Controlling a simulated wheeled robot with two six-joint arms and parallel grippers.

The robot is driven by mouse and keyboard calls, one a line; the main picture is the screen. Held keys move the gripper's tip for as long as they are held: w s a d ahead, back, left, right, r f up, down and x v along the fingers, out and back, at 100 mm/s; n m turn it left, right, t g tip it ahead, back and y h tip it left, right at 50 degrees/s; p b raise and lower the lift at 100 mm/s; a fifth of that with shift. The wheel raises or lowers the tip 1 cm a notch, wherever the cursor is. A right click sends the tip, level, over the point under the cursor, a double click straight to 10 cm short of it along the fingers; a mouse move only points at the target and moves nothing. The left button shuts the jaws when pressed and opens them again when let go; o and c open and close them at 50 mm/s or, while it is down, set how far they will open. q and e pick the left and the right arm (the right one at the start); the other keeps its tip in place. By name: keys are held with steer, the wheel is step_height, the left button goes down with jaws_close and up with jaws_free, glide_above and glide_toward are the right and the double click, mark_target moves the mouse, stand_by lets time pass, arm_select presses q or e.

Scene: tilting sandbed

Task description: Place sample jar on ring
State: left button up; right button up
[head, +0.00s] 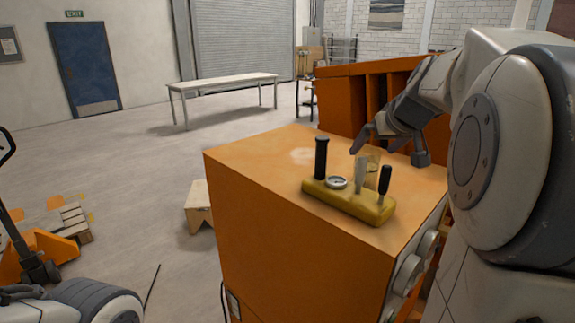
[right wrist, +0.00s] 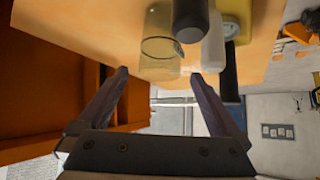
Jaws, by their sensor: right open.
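The sample jar, a clear yellowish glass (head: 372,179), stands on the orange cabinet top behind a yellow tool holder, partly hidden by the tools. In the right wrist view the jar (right wrist: 158,35) lies just beyond the fingertips, roughly in line with the gap between them. My right gripper (head: 388,153) is open and empty, close to the jar on its far side. Its two spread fingers also show in the right wrist view (right wrist: 159,74). A pale, blurry patch (head: 303,156) lies on the cabinet top left of the holder; I cannot tell whether it is the ring. My left gripper is out of view.
The yellow holder (head: 345,203) carries a black cylinder (head: 321,157), a round dial (head: 337,183), a grey handle and a black-handled tool (head: 384,180), close beside the jar. The left of the cabinet top (head: 250,160) is clear. An orange shelf unit (head: 340,95) stands behind.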

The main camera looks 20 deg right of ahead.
mark_target(373, 154)
steer(key=p+x, duration=0.2)
steer(key=x, duration=0.2)
steer(key=shift+w+d+f, duration=0.1)
steer(key=shift+w+f, duration=0.1)
steer(key=shift+f, duration=0.2)
steer(key=shift+w+d+f, duration=0.1)
steer(key=shift+w+f, duration=0.2)
steer(key=shift+f, duration=0.05)
steer(key=shift+c, duration=0.3)
steer(key=c, duration=1.4)
steer(key=shift+r, duration=0.15)
